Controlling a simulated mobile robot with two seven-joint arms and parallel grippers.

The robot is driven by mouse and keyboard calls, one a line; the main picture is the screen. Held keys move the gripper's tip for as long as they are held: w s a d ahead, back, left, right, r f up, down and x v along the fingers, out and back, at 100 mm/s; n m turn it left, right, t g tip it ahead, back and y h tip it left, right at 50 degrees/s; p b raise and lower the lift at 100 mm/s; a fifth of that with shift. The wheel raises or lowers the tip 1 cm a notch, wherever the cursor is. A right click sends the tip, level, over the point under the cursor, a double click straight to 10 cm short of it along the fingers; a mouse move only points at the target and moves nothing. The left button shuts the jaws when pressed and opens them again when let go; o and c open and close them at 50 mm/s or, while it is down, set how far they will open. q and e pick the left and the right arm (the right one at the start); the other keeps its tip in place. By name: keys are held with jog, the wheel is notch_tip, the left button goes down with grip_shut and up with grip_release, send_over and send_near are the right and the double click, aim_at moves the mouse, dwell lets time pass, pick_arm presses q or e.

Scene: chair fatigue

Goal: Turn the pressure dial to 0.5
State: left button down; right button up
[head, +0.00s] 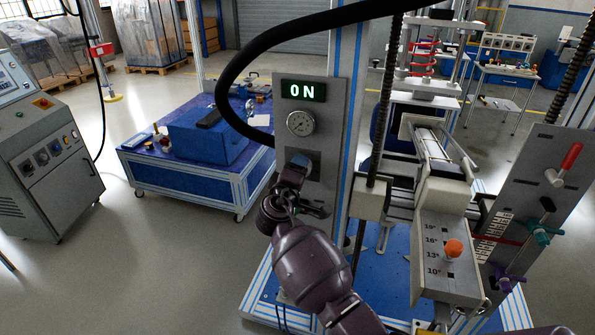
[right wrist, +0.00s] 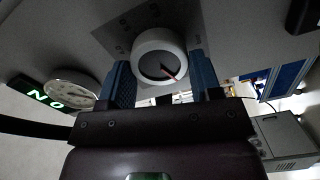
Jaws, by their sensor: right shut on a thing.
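The pressure dial (right wrist: 158,50) is a round whitish knob with a dark face and a red pointer line. It sits on a grey plate with small markings too blurred to read. My right gripper (right wrist: 162,72) is shut on the dial, with one blue finger on each side of it. In the head view my right gripper (head: 300,163) reaches the grey panel (head: 340,100) and hides the dial. A round white gauge (head: 301,123) is above the gripper, and it also shows in the right wrist view (right wrist: 72,88). My left gripper is not in view.
A green "ON" display (head: 303,91) tops the panel. A black hose (head: 228,85) arcs around the panel's left side. A test machine with an orange knob (head: 453,248) stands to the right. A blue table (head: 190,172) and a grey cabinet (head: 45,150) stand left, with open floor between.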

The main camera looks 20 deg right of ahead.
jog(key=shift+r, duration=0.1)
jog(key=o, duration=0.9)
